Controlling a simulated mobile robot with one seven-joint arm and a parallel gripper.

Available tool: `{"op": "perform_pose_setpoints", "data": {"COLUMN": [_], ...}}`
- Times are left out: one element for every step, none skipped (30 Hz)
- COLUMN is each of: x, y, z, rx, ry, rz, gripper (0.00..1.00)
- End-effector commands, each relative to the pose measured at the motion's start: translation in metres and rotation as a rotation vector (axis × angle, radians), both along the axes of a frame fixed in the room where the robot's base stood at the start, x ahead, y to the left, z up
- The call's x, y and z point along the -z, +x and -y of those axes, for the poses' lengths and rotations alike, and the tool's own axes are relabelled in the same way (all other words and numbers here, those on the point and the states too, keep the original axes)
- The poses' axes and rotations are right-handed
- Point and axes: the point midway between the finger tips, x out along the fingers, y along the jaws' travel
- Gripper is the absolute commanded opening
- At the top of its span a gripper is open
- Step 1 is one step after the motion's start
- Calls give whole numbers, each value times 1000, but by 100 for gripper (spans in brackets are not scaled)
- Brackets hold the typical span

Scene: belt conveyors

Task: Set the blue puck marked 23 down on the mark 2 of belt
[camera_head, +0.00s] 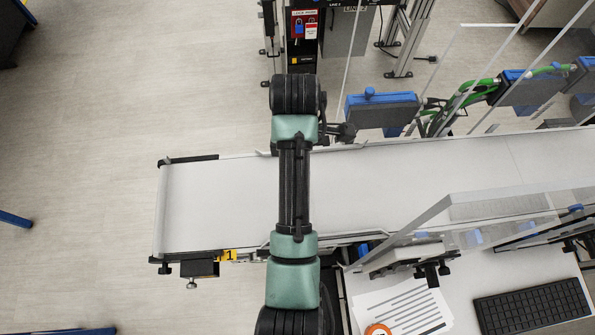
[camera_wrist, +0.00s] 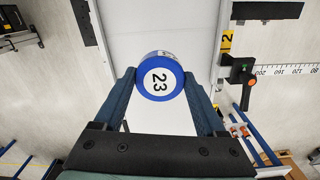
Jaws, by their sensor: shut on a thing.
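The blue puck marked 23 (camera_wrist: 160,78) is in the wrist view, with its white numbered face towards the camera. My gripper (camera_wrist: 160,84) is shut on it, one finger on each side. The white belt (camera_wrist: 128,38) shows behind the puck; I cannot tell how high the puck is above it. A yellow tag marked 2 (camera_wrist: 226,40) is at the belt's right edge in the wrist view, up and right of the puck. In the head view my arm crosses the belt (camera_head: 215,205), and the puck and mark 2 are not visible there.
A yellow tag marked 1 (camera_head: 229,255) is on the belt's near edge. Clear panels (camera_head: 450,220) stand over the belt's right part. A keyboard (camera_head: 532,306), printed sheets (camera_head: 405,308) and an orange roll (camera_head: 377,330) lie at lower right. The belt's left end is clear.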

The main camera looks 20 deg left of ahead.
Motion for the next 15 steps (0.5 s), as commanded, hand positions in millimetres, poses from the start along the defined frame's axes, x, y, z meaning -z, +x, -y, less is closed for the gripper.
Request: {"op": "perform_pose_setpoints", "data": {"x": [7,13,20,26,31,37,41,44,48,50,53,57,61,66,72], "y": [-2,-2,-3,-2,-2,-2,-2,-2,-1,-1,-1,-1,-2,-2,-2], "z": [0,0,0,0,0,0,0,0,0,0,0,0,0,0,0], "rx": [0,0,1,1,1,1,1,1,1,0,0,0,0,0,0], "ry": [-2,-2,-2,-2,-2,-2,-2,-2,-2,-1,-1,-2,-1,-1,-1], "rz": [-8,-7,-8,-8,-8,-6,-5,-4,-3,-2,-2,-4,-4,-6,-5], "gripper": [15,15,15,15,15,15,15,15,15,15,15,15,15,15,15]}}
